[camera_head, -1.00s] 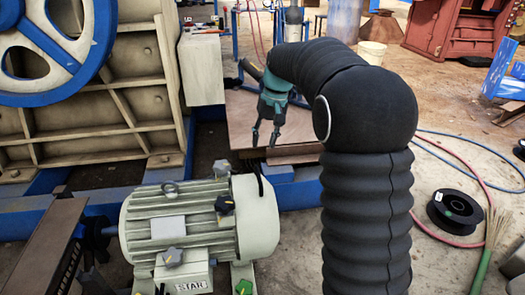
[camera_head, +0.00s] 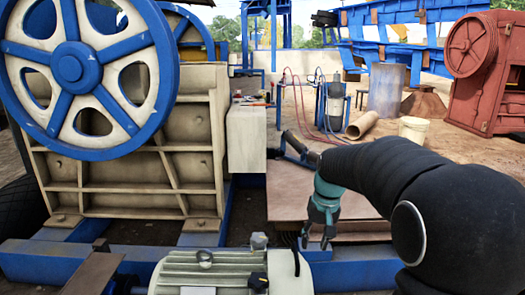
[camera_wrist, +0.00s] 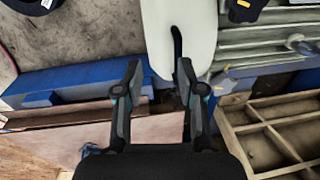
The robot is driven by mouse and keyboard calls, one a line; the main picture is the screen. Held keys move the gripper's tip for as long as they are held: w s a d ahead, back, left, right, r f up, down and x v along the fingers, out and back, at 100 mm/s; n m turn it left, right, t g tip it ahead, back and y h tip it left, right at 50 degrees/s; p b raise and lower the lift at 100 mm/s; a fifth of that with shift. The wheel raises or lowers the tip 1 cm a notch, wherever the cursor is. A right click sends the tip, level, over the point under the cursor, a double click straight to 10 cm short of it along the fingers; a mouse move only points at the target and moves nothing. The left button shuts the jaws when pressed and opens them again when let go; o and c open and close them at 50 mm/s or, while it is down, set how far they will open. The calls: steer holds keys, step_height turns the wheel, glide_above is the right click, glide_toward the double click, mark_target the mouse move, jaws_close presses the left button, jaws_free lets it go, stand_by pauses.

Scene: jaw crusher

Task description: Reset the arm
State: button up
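My arm is wrapped in black ribbed sleeves and enters from the lower right in the head view. My gripper (camera_head: 318,240) has a teal body and dark fingers that point down. It hangs in front of the brown board, just right of the grey electric motor (camera_head: 235,275). In the wrist view my gripper (camera_wrist: 160,75) has its two fingers apart, with nothing held between them. The motor's pale end (camera_wrist: 185,35) lies beyond the fingertips in that view. The motor's lower part is cut off in the head view.
A jaw crusher with a blue-and-white flywheel (camera_head: 74,68) stands at left on a blue frame (camera_head: 55,262). A brown board (camera_head: 290,202) lies behind my gripper. A white bucket (camera_head: 413,130) and red machine (camera_head: 487,75) stand farther right. Open floor shows at right.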

steer(key=s+r+t+p, duration=0.2)
steer(key=s+r, duration=0.3)
steer(key=s, duration=0.8)
steer(key=s+d+r+t+h+p, duration=0.1)
steer(key=s+r+t+p, duration=0.2)
steer(key=s, duration=1.1)
steer(key=shift+d+r+n+p, duration=0.2)
steer(key=shift+r+n+p, duration=0.15)
steer(key=shift+r, duration=0.55)
stand_by(0.6)
